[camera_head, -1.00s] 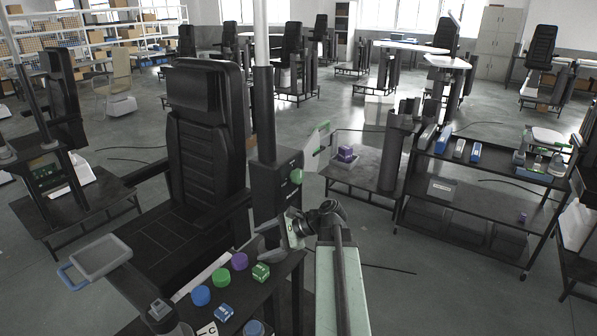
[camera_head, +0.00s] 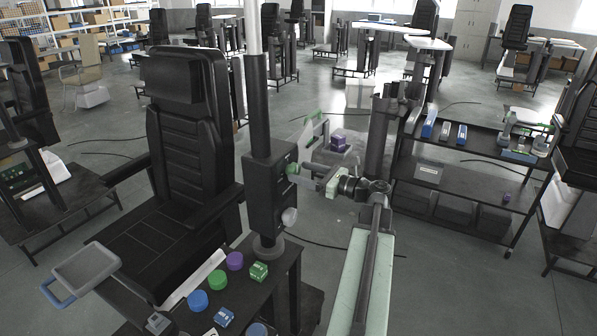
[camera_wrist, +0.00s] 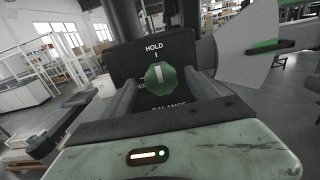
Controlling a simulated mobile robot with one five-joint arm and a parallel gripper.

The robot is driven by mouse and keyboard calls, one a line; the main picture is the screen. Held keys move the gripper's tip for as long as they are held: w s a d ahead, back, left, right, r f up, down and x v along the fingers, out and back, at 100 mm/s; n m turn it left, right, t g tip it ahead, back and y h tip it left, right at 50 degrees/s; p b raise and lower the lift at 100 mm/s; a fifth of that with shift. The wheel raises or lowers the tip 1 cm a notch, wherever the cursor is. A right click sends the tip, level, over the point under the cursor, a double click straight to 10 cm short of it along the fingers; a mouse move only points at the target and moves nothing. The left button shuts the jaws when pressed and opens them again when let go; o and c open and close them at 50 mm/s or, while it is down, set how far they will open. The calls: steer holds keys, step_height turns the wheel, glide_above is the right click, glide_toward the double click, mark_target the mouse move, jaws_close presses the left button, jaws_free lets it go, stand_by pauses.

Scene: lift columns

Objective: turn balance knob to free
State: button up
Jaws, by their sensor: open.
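The balance knob (camera_wrist: 160,78) is round and green with a white mark pointing up towards the word HOLD. BALANCE is printed below it, and a label at its left is partly hidden by a finger. It sits on a dark control box (camera_head: 262,190) on the column beside the black chair; the knob (camera_head: 292,169) is partly hidden by my gripper in the head view. My gripper (camera_wrist: 161,84) is open, one finger on each side of the knob. I cannot tell whether either finger touches it. In the head view my gripper (camera_head: 302,172) is at the box's right side.
A grey round knob (camera_head: 290,216) sits lower on the box. Below is a small dark table (camera_head: 285,275) with blue, green and purple round pieces and small boxes. A pale panel with a green edge (camera_wrist: 255,45) stands close at the right of the wrist view.

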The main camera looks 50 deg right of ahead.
steer(key=shift+x, duration=1)
steer(key=c, duration=1.3)
steer(key=shift+c, duration=0.2)
